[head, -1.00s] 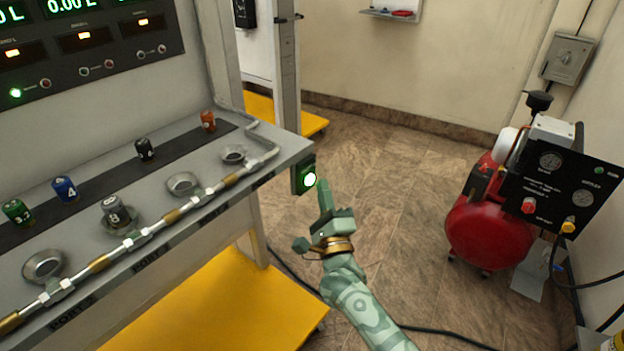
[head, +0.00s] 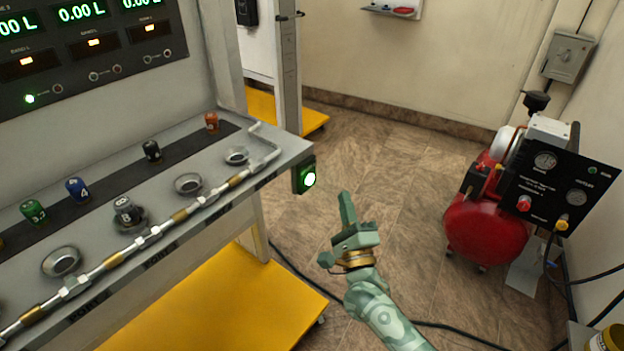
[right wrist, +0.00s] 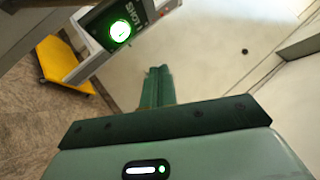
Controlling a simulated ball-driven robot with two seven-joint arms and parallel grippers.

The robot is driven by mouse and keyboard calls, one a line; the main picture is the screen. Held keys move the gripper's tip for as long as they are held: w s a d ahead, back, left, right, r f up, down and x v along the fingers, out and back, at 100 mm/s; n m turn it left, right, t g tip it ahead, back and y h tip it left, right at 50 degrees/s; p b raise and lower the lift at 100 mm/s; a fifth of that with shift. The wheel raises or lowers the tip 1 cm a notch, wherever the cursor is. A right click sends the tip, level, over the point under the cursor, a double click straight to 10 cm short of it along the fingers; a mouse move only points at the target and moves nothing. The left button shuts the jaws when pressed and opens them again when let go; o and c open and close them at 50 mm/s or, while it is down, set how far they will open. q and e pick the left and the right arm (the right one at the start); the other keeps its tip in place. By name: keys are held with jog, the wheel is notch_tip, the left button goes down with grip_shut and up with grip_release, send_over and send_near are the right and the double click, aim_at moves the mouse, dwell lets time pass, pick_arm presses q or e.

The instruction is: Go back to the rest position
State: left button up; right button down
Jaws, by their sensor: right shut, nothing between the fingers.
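My right gripper (head: 346,208) is shut and empty. It hangs in free air over the floor, to the right of the bench's front right corner. It is apart from the green-lit button box (head: 304,177) on the bench end. In the right wrist view the shut fingers (right wrist: 156,85) point ahead, and the lit green button (right wrist: 120,31) shows to their upper left. My left gripper is not in view.
The grey bench (head: 215,160) on the left holds several coloured numbered cylinders, metal cups and a pipe along its front. A yellow platform (head: 230,305) lies below. A red compressor (head: 485,232) stands at right. Dark hoses cross the floor.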

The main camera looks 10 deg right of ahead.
dwell(0.4)
notch_tip(320, 180, down, 17)
jog(key=s+a+n+g+y, duration=0.2)
jog(key=n+g+y, duration=0.35)
jog(key=n, duration=0.95)
jog(key=s+d+f+n+g+h+p, duration=0.25)
jog(key=s+f+n+g, duration=0.45)
jog(key=s+f, duration=0.95)
jog(key=s+d+f+n+g+h, duration=0.1)
jog(key=s+d+f+n+g, duration=0.3)
jog(key=s, duration=0.6)
jog(key=s+f+m+g+h, duration=0.1)
jog(key=s+f+g, duration=0.2)
jog(key=s+f, duration=0.5)
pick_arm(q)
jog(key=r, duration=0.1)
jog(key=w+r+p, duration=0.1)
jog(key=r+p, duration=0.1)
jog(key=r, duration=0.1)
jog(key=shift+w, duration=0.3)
pick_arm(e)
jog(key=s+d+g, duration=0.2)
jog(key=s+g, duration=0.1)
jog(key=s, duration=2)
jog(key=shift+s+r+n, duration=0.15)
jog(key=shift+r+n, duration=0.25)
